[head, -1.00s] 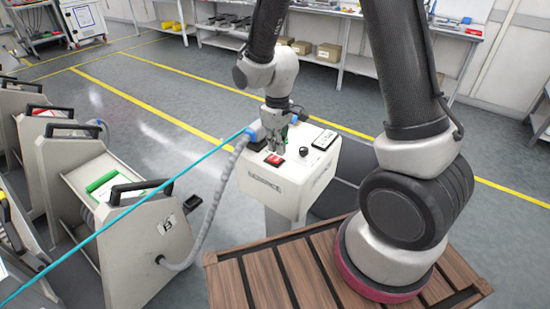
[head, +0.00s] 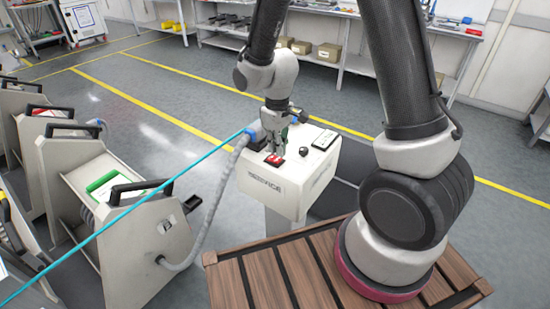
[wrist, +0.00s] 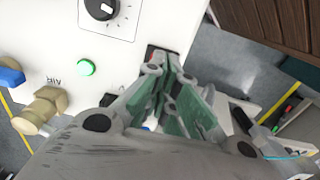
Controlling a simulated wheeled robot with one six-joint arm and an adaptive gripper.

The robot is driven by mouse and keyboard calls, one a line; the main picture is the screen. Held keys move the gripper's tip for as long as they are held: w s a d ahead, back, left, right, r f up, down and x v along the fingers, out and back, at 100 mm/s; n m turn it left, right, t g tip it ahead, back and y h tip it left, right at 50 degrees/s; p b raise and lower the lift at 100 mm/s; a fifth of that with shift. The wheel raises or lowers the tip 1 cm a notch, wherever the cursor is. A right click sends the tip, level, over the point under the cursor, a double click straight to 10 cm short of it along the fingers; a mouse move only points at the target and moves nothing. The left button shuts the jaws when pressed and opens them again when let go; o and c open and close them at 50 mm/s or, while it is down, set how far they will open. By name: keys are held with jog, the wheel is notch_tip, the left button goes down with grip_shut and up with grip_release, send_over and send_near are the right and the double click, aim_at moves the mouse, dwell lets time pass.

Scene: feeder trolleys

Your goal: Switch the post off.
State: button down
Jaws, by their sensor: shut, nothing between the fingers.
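The post is a white box (head: 262,194) marked SERVICE, standing beyond my wooden deck. On its sloped top is a red switch (head: 274,160), with a black knob (head: 303,152) to its right. My gripper (head: 278,151) points down at the switch, shut and empty, its fingertips at or just above it; contact cannot be told. In the wrist view the shut green-padded fingers (wrist: 172,62) hide most of the switch, leaving a dark edge with some red. A bright green lamp (wrist: 86,68) and the dial knob (wrist: 107,10) show on the panel there.
A brass fitting (wrist: 40,108) marked AIR shows in the wrist view. A cyan line crosses in front of the trolleys (head: 147,245) at left. Open floor lies behind the post.

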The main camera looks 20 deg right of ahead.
aim_at(277, 159)
jog(key=shift+f, duration=1.2)
dwell(0.4)
jog(key=shift+r, duration=3.5)
jog(key=s+d+r+m+t, duration=0.2)
jog(key=s+d+r+m, duration=0.1)
jog(key=s+d+r, duration=0.4)
jog(key=s+d+r+m+t, duration=0.2)
jog(key=s+d+r+m, duration=0.2)
jog(key=s+d+r, duration=0.4)
jog(key=s+v, duration=0.1)
jog(key=v, duration=0.6)
jog(key=shift+s+f, duration=0.2)
jog(key=shift+s, duration=0.1)
